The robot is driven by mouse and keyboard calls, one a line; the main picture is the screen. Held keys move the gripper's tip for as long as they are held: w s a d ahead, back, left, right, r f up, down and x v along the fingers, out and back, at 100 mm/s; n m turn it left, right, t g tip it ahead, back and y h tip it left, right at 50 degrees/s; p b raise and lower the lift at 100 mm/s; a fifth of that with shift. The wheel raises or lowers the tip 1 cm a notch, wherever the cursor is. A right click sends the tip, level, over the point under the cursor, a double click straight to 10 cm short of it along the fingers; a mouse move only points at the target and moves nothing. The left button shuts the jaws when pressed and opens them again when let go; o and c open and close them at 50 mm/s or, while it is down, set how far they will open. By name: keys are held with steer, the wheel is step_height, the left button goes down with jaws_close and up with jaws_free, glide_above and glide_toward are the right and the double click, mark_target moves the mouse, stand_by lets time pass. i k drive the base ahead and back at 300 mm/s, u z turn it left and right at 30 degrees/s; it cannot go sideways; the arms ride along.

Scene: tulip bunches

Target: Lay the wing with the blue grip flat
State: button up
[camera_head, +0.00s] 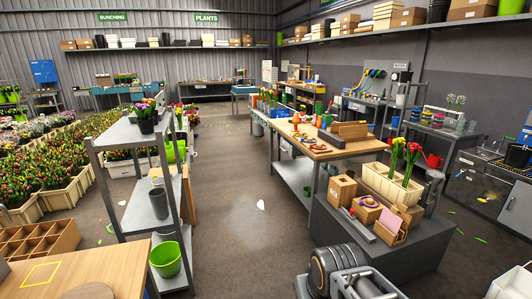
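I cannot make out a wing with a blue grip for certain in the head view. A wooden-topped bench (300,143) stands in the middle right, and a wooden table top (110,262) is at the lower left; a hanging wing is not clear on either. Parts of my own arm show at the bottom, right of centre. I cannot pick out my gripper's fingers.
A grey shelf rack (128,132) stands at left with a green bucket (166,260). A grey block (418,251) at right bears wooden boxes and a tulip planter (390,184). Concrete floor (235,200) is open between, with a small white scrap (261,204). Flower crates fill the far left.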

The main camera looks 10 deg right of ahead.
mark_target(357, 131)
steer(key=i, duration=6.4)
steer(key=z, duration=1.1)
